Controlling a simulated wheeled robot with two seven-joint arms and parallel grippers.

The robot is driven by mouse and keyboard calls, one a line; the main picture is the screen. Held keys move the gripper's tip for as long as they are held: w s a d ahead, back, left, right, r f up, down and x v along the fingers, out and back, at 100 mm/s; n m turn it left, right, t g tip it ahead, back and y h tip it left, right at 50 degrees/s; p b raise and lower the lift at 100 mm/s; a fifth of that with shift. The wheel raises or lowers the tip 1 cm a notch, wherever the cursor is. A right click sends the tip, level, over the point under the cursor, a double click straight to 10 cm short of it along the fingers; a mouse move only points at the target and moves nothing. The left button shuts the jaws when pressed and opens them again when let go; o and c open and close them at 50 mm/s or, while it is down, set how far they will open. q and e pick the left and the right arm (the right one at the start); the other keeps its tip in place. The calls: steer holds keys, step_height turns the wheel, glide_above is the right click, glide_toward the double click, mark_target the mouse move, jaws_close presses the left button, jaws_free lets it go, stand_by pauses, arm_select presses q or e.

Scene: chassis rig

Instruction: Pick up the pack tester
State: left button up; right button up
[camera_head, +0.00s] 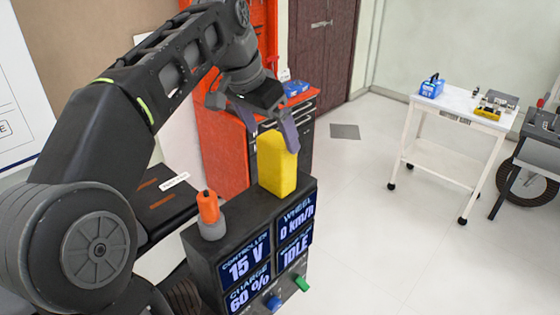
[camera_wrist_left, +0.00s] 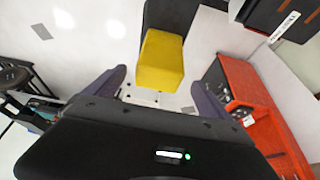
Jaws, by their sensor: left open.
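The pack tester appears to be the yellow block (camera_head: 277,163) standing upright on top of the dark display console (camera_head: 240,205). An orange-topped grey handle piece (camera_head: 208,214) stands on the console to the left of the block. My right gripper is not in view.
The console front has lit screens, with a blue knob (camera_head: 273,303) and a green knob (camera_head: 302,283) below. A red tool cabinet (camera_head: 222,150) stands behind. A white cart (camera_head: 452,120) with small items stands at the right. Open floor (camera_head: 370,220) lies between.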

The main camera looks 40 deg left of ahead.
mark_target(277, 164)
arm_select(q)
steer(key=shift+f, duration=0.1)
steer(key=b+x, duration=0.2)
steer(key=shift+w+f+b, duration=0.15)
steer(key=shift+f+b, duration=0.15)
steer(key=shift+r, duration=0.1)
steer(key=shift+p+x, duration=0.4)
steer(key=shift+x, duration=2.25)
steer(key=shift+d, duration=0.15)
steer(key=shift+c, duration=0.5)
steer(key=c, duration=1.7)
steer(key=shift+o, duration=0.2)
steer(key=shift+r, duration=0.1)
